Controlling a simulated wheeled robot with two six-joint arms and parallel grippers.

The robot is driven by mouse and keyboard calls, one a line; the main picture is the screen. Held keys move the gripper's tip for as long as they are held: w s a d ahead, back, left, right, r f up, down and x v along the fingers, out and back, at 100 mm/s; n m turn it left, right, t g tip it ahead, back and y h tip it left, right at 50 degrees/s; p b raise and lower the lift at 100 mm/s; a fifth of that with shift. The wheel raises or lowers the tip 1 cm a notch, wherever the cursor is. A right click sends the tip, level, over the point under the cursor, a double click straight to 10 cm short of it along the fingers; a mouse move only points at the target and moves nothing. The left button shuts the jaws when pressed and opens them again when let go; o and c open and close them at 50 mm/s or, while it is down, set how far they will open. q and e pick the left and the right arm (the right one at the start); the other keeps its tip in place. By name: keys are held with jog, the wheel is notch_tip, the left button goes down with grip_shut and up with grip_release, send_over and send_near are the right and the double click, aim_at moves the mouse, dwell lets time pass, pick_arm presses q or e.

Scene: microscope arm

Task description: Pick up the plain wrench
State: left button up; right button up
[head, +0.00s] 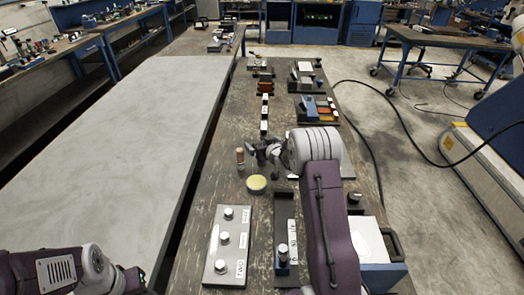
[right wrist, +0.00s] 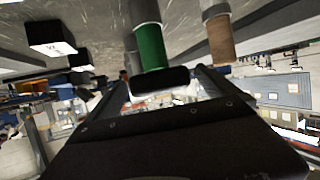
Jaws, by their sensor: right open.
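I cannot make out a plain wrench in either view. My right gripper (head: 264,152) is over the worn wooden bench (head: 205,172), its fingers pointing left in the head view. In the right wrist view the gripper (right wrist: 160,82) is open, and a green cylinder (right wrist: 150,46) with a dark end shows between and beyond the fingers. I cannot tell whether they touch it. A brown cylinder (right wrist: 220,40) is beside it, outside the fingers. A small wooden-coloured upright piece (head: 240,158) stands left of the gripper. My left arm is at the lower left; its gripper is dark and partly cut off.
A round yellow-topped dish (head: 256,184) sits just below the right gripper. Nearer are a grey panel (head: 229,240) with three knobs and a dark tray (head: 284,212). Several blocks and trays (head: 315,108) stand farther back. The pale grey tabletop (head: 110,150) at left is clear.

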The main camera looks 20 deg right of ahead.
jog(key=shift+r, duration=0.1)
jog(key=shift+c, duration=1.2)
jog(key=c, duration=1.9)
jog(key=shift+o, duration=0.2)
jog(key=shift+w+r, duration=0.1)
jog(key=shift+r, duration=0.5)
notch_tip(320, 180, up, 27)
jog(key=p, duration=1.2)
jog(key=shift+p, duration=0.35)
